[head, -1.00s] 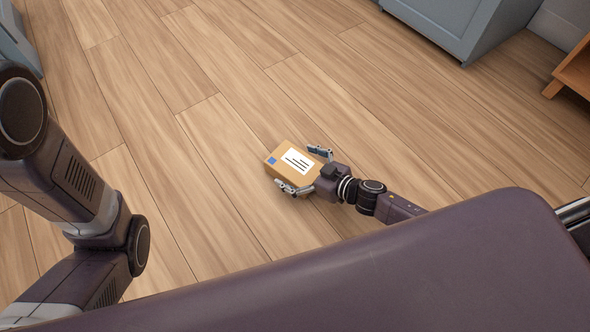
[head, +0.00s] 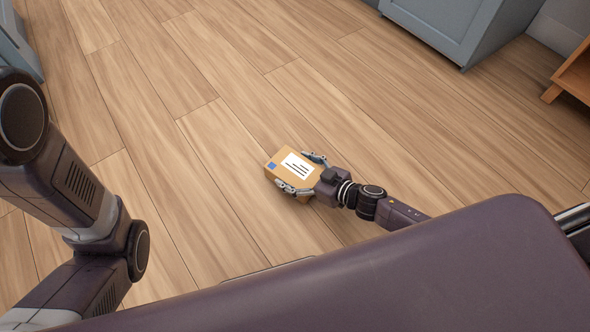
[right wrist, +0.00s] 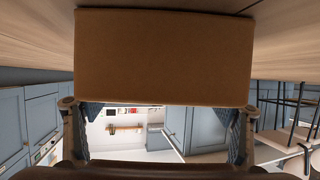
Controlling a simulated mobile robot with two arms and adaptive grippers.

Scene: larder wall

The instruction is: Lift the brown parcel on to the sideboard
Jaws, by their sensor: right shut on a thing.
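The brown parcel (head: 283,175) has a white label with dark lines and a small blue square on top. It is low at the wooden floor in the middle of the head view; I cannot tell whether it touches the floor. My right gripper (head: 302,174) is shut on it, one finger along each side. In the right wrist view the parcel (right wrist: 165,57) fills the upper middle between the fingers. Of my left arm only links show at the left; its gripper is out of view. I cannot tell which furniture is the sideboard.
A blue-grey cabinet (head: 440,27) stands at the top right. An orange-brown wooden piece of furniture (head: 574,75) is at the right edge. Another blue-grey unit (head: 17,45) is at the top left. The floor (head: 190,60) around the parcel is clear.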

